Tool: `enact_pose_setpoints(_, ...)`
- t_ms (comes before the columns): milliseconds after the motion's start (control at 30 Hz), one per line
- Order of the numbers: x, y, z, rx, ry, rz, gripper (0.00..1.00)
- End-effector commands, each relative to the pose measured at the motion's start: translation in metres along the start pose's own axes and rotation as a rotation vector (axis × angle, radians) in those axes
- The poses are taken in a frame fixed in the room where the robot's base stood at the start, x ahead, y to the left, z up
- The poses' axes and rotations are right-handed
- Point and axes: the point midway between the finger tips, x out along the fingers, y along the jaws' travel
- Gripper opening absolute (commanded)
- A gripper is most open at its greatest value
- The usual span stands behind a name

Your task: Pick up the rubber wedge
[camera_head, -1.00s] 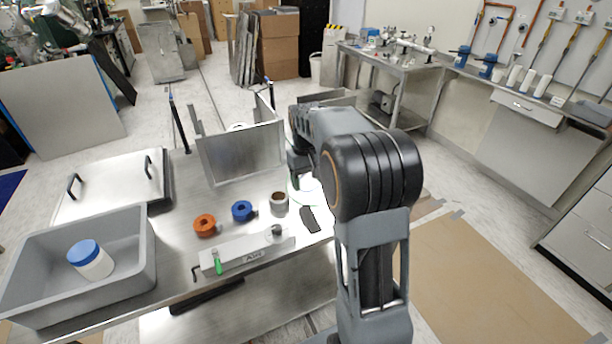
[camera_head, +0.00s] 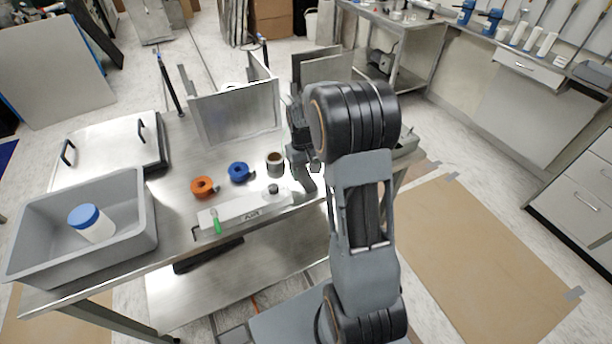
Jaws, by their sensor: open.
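The rubber wedge (camera_head: 307,184) looks like a small dark, flat piece lying on the steel table near its right edge. My gripper (camera_head: 304,168) is open and hangs just above the wedge's far end, pointing down. The fingers overlap the wedge in the picture, so I cannot tell whether they touch it or how much of it lies between them.
A cylinder with a brown top (camera_head: 275,163) stands close left of the gripper. A blue ring (camera_head: 239,172), an orange ring (camera_head: 203,187) and a pale bar (camera_head: 235,212) lie further left. A grey bin (camera_head: 140,235) holds a blue-lidded jar (camera_head: 92,224). Upright metal panels (camera_head: 236,113) stand behind.

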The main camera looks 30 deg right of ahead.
Motion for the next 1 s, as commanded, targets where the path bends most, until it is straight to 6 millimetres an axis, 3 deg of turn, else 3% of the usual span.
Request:
enact_pose_setpoints(300,0.026,0.0,0.0,0.0,-0.001,0.0,0.68)
enact_pose_setpoints(700,0.029,0.0,0.0,0.0,0.0,0.0,0.68)
enact_pose_setpoints(1000,0.029,0.0,0.0,0.0,0.0,0.0,0.41)
